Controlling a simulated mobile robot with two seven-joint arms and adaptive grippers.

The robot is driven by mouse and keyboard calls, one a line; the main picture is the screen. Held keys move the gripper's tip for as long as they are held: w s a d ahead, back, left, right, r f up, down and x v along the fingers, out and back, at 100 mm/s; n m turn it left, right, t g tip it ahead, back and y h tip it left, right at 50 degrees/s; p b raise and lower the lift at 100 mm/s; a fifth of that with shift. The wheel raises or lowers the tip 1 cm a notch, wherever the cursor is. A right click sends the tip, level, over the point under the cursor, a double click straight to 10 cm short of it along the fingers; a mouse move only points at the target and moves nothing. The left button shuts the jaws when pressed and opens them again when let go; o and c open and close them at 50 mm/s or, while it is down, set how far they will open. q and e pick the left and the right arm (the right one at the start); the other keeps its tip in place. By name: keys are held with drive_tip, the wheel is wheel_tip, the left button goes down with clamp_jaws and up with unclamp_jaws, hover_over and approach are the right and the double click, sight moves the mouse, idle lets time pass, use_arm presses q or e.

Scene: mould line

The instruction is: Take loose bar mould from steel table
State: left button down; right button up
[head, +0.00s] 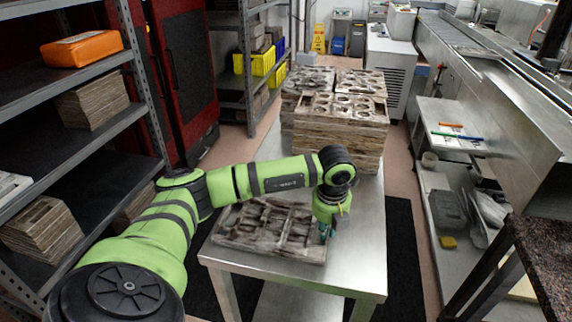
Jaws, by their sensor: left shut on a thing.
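The loose bar mould (262,232) lies flat on the near part of the steel table (356,268). It is a worn, brown-grey rectangular block with long bar-shaped recesses. My left arm reaches in from the left and over the mould. My left gripper (325,232) points down at the mould's right end and is shut on that edge. The fingertips are small and partly hidden by the wrist. The mould looks to be resting on the table; I cannot tell any gap beneath it. My right gripper is not in view.
Stacks of moulds (336,135) fill the table's far part, just behind my left wrist. A grey shelf rack (75,150) stands on the left with more moulds and an orange package (82,48). A steel counter (500,110) runs along the right. Bare tabletop lies right of the loose mould.

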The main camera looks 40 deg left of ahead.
use_arm(q)
drive_tip(key=shift+r, duration=0.45)
drive_tip(key=r+b, duration=0.1)
drive_tip(key=d+r+b, duration=0.1)
drive_tip(key=r, duration=0.1)
drive_tip(key=shift+r, duration=0.25)
drive_tip(key=d+r+p, duration=0.1)
drive_tip(key=d+r, duration=0.9)
drive_tip(key=shift+s+d+r, duration=0.3)
drive_tip(key=shift+s+r, duration=0.05)
drive_tip(key=shift+s, duration=0.05)
